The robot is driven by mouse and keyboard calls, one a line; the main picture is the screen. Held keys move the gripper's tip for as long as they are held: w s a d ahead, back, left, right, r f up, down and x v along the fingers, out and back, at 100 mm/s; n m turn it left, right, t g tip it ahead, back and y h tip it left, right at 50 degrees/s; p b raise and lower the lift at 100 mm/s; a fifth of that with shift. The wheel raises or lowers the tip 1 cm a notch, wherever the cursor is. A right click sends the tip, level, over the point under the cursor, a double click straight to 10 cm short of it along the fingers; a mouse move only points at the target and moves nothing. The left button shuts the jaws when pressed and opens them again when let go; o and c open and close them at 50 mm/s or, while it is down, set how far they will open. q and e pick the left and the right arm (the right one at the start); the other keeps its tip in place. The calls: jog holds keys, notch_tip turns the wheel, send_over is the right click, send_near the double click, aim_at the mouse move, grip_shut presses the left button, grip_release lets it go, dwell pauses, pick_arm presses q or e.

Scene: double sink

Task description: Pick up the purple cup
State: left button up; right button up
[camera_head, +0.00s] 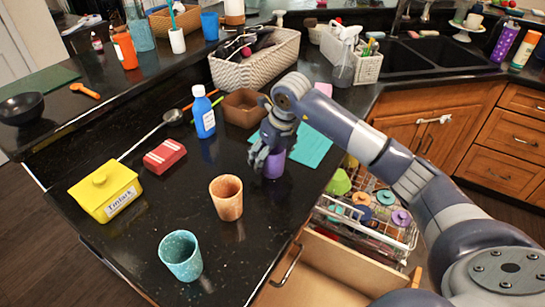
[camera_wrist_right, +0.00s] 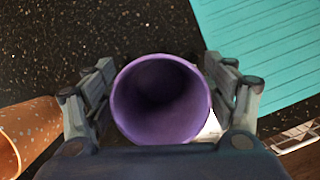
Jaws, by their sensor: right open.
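The purple cup (camera_head: 274,165) stands on the black counter, partly hidden behind my right gripper in the head view. My right gripper (camera_head: 268,152) is open and pointed down over the cup. In the right wrist view, the cup's round open mouth (camera_wrist_right: 160,98) lies between the two spread fingers of my right gripper (camera_wrist_right: 160,105). The cup looks empty inside. I cannot tell whether either finger touches the cup. My left gripper is not in view.
An orange cup (camera_head: 227,198) and a speckled teal cup (camera_head: 181,256) stand nearby. A teal mat (camera_head: 313,147), brown box (camera_head: 243,108) and blue bottle (camera_head: 204,117) are close behind. An open dishwasher rack (camera_head: 375,232) lies below the counter edge to the right.

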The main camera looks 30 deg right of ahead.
jog(key=shift+w+f, duration=0.25)
jog(key=shift+f, duration=0.4)
jog(key=c, duration=1.2)
jog(key=shift+o, duration=0.2)
jog(key=shift+r, duration=0.1)
